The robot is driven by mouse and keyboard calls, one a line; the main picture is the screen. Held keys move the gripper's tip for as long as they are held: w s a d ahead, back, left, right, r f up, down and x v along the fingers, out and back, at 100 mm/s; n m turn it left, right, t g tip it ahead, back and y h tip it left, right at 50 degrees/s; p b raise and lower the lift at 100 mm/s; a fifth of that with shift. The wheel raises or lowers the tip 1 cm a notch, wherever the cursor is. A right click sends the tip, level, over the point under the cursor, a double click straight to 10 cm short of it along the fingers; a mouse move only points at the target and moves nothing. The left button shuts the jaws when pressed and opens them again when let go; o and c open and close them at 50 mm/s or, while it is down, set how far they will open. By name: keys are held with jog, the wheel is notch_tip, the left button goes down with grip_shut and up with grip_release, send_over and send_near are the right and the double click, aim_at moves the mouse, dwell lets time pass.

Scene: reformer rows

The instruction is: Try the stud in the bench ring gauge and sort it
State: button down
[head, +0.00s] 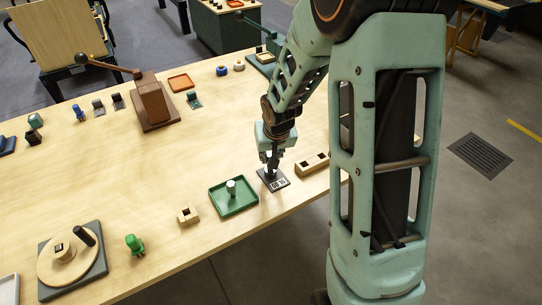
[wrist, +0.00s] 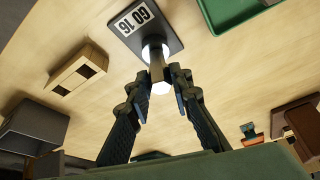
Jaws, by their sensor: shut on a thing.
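The bench ring gauge is a dark plate (head: 278,184) with a white label near the table's front edge. In the wrist view the gauge plate (wrist: 122,9) reads "GO 16". My gripper (head: 270,170) is above the plate, pointing down. In the wrist view my gripper (wrist: 164,84) is shut on a grey stud (wrist: 157,70), whose far end is at the plate. I cannot tell whether that end is inside the ring or only on it. A green tray (head: 215,200) lies left of the gauge with a pale stud-like piece (head: 231,186) upright in it.
A wooden block with dark slots (head: 312,165) stands right of the gauge, and a smaller block (head: 188,215) left of the tray. A brown lever device (head: 153,103) stands further back. A turntable (head: 70,262) and green figure (head: 134,244) are at the front left. The table's middle is clear.

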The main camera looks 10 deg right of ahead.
jog(key=shift+f+b, duration=0.3)
jog(key=shift+b, duration=0.2)
dwell(0.9)
jog(key=shift+d+r, duration=0.1)
jog(key=shift+r, duration=0.25)
dwell(0.8)
jog(key=shift+f+b, duration=0.3)
jog(key=shift+b, duration=0.4)
dwell(1.3)
dwell(1.0)
jog(key=shift+w+r+p, duration=0.1)
jog(key=shift+r+p, duration=2.4)
jog(key=shift+r, duration=1.05)
jog(key=shift+d, duration=0.15)
